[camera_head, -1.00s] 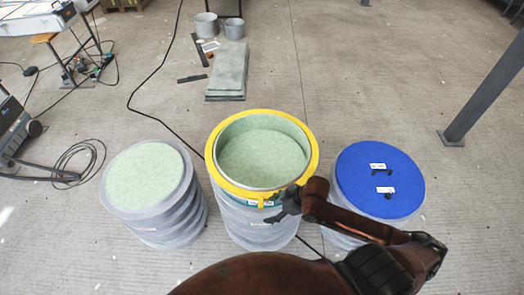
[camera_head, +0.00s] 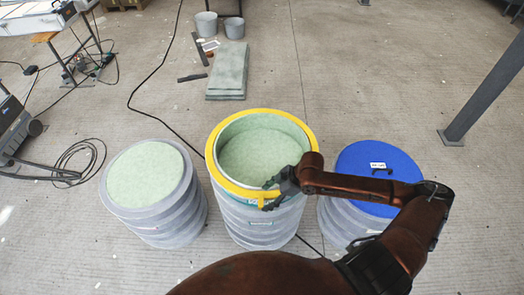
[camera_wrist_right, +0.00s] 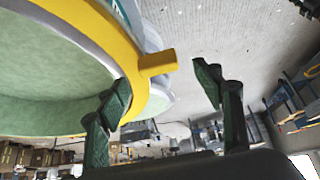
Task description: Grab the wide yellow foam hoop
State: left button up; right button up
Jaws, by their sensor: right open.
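The wide yellow foam hoop (camera_head: 311,142) rests around the top rim of the middle mould (camera_head: 262,232), which is lined in pale green. A small yellow tab sticks out from the hoop's front side. My right gripper (camera_head: 272,192) is at the hoop's front right, beside the tab, and hides part of the rim. In the right wrist view the hoop (camera_wrist_right: 110,35) curves at the left, and my open right gripper (camera_wrist_right: 163,75) has one finger overlapping the hoop's inner edge and the other outside, with the tab between them. Contact cannot be told. My left gripper is not in view.
A mould with a pale green top (camera_head: 145,175) stands at the left. A mould with a blue lid (camera_head: 357,157) stands at the right, partly behind my arm. Green slabs (camera_head: 229,68) and grey buckets lie behind. A dark post (camera_head: 485,90) rises at the right.

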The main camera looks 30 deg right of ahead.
aim_at(261, 200)
jog(key=x, duration=0.3)
jog(key=shift+w+f, duration=0.15)
jog(key=c, duration=1.2)
jog(key=shift+c, duration=0.2)
